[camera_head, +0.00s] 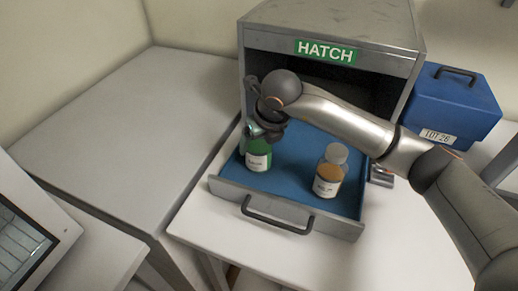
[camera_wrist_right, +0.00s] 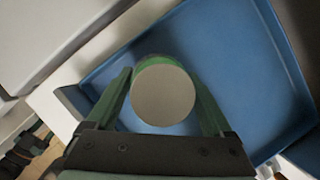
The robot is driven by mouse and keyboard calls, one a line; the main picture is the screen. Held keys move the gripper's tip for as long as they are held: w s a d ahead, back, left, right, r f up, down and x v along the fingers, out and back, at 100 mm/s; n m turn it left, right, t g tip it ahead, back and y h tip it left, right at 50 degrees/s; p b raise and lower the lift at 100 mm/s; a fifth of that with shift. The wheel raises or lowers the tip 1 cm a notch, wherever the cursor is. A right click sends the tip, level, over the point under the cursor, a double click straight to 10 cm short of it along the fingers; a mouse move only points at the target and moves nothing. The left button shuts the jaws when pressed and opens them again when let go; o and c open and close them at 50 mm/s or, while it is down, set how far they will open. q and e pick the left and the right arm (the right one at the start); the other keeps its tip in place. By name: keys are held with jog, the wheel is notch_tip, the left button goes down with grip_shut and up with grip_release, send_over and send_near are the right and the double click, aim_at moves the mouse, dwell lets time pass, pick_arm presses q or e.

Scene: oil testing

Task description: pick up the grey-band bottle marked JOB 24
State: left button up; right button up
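A green bottle (camera_head: 258,160) with a white label stands at the left. Label text is too small to read. My right gripper (camera_head: 262,132) is over the green bottle. In the right wrist view its fingers (camera_wrist_right: 162,90) straddle a bottle with a pale round top and green edge (camera_wrist_right: 163,94); contact is unclear. My left gripper is out of view.
The grey cabinet marked HATCH (camera_head: 330,30) stands behind the drawer. A blue case (camera_head: 455,105) is at its right. A grey-topped counter (camera_head: 125,125) at the left is clear. A screen (camera_head: 25,235) is at the lower left.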

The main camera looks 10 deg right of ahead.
grip_shut()
jog(key=shift+r, duration=0.15)
dwell(0.4)
jog(key=shift+r, duration=0.1)
